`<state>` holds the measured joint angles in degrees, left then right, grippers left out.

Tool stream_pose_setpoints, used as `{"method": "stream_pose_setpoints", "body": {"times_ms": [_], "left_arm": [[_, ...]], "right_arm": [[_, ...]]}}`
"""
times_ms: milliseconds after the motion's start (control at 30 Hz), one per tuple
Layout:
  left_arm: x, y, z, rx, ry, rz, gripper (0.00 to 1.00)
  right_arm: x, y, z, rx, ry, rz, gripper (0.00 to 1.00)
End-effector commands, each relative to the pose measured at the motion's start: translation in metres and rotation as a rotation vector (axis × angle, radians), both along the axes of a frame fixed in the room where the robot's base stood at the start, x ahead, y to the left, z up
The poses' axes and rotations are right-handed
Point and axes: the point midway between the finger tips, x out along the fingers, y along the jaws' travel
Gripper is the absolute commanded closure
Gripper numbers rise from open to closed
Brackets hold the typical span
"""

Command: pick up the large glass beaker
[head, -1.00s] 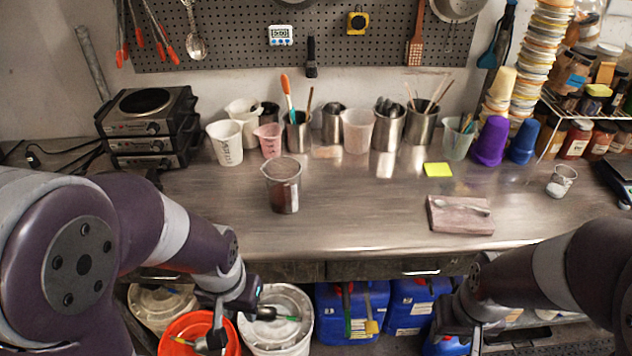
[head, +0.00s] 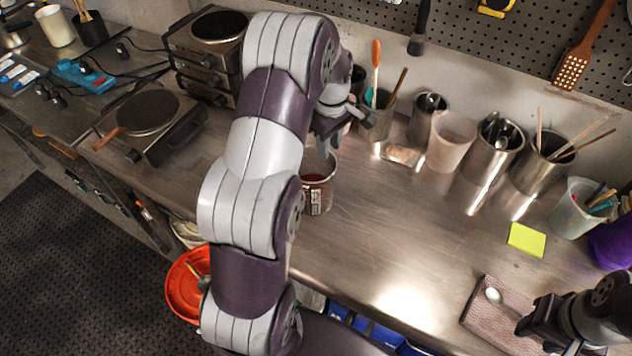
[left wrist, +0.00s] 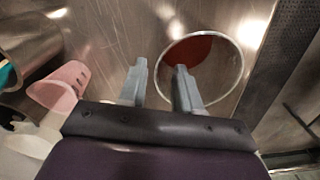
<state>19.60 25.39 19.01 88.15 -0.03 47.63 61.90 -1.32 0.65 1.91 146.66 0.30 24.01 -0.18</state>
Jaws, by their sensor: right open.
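The large glass beaker (head: 318,194) stands upright on the steel counter with dark red-brown liquid in it. My left arm hides part of it in the head view. In the left wrist view, I look down on its round rim (left wrist: 240,72) and red contents. My left gripper (head: 350,118) is above the counter near the beaker. In the left wrist view its fingers (left wrist: 160,78) are apart with nothing between them. One finger overlaps the beaker opening and the other is left of the rim; I cannot tell their height. My right gripper (head: 538,326) is open at the lower right, beside the pink cloth.
Steel cups of utensils (head: 495,150) and a frosted plastic beaker (head: 452,142) line the back. A pink measuring cup (left wrist: 60,88) is near my left gripper. Hot plates (head: 150,115) stand left. A yellow note (head: 526,239) and cloth with spoon (head: 490,325) lie right. The middle counter is clear.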

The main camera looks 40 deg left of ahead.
Motion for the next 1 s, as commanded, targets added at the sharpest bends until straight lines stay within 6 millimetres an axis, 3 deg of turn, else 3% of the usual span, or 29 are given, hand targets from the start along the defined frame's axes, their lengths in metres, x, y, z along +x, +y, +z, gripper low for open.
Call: {"method": "stream_pose_setpoints", "body": {"times_ms": [500, 767, 867, 1000], "left_arm": [[0.007, 0.001, -0.081, -0.001, 0.001, -0.002, 0.67], [0.007, 0.002, -0.088, 0.001, -0.001, -0.002, 0.67], [0.007, 0.002, -0.088, 0.001, -0.001, -0.002, 1.00], [0.007, 0.002, -0.088, 0.001, -0.002, -0.002, 1.00]], "right_arm": [[0.000, 0.000, 0.029, 0.000, 0.000, 0.000, 0.57], [0.000, 0.000, 0.028, 0.000, 0.000, 0.000, 0.57], [0.000, 0.000, 0.028, 0.000, 0.000, 0.000, 0.57], [0.000, 0.000, 0.028, 0.000, 0.000, 0.000, 0.57]]}}
